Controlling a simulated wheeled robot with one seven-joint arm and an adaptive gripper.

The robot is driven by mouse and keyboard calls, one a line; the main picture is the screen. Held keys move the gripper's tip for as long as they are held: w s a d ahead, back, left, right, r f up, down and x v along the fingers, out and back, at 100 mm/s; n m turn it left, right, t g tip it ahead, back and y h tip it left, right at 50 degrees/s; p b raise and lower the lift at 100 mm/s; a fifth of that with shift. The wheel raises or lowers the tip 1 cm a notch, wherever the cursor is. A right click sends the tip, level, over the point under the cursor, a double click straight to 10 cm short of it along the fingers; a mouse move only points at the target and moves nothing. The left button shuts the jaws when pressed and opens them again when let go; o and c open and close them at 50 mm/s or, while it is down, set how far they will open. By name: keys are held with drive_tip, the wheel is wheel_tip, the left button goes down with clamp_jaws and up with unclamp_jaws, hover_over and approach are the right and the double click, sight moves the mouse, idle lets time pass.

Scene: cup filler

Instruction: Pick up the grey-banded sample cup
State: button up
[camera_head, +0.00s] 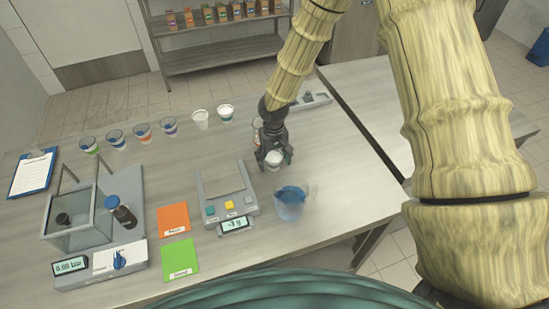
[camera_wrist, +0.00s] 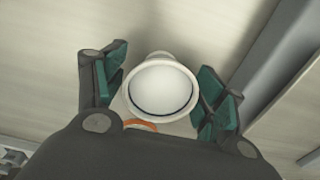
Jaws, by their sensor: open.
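A pale cup (camera_head: 274,159) stands on the table under my gripper (camera_head: 273,153). In the wrist view the cup's round white rim and pale inside (camera_wrist: 162,88) lie between the two finger pads of my gripper (camera_wrist: 162,90). The fingers are open, with a narrow gap to the rim on either side. Its band is hidden from above, so I cannot tell its colour.
A pale cup (camera_head: 200,119) and a teal-banded cup (camera_head: 226,114) end the row. A blue jug (camera_head: 290,203) stands close in front of my gripper. A grey device (camera_head: 226,211) with buttons is to its left. An orange arc (camera_wrist: 140,126) shows beside the cup.

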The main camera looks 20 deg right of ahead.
drive_tip(key=shift+f, duration=0.25)
drive_tip(key=c, duration=1)
drive_tip(key=shift+r, duration=0.15)
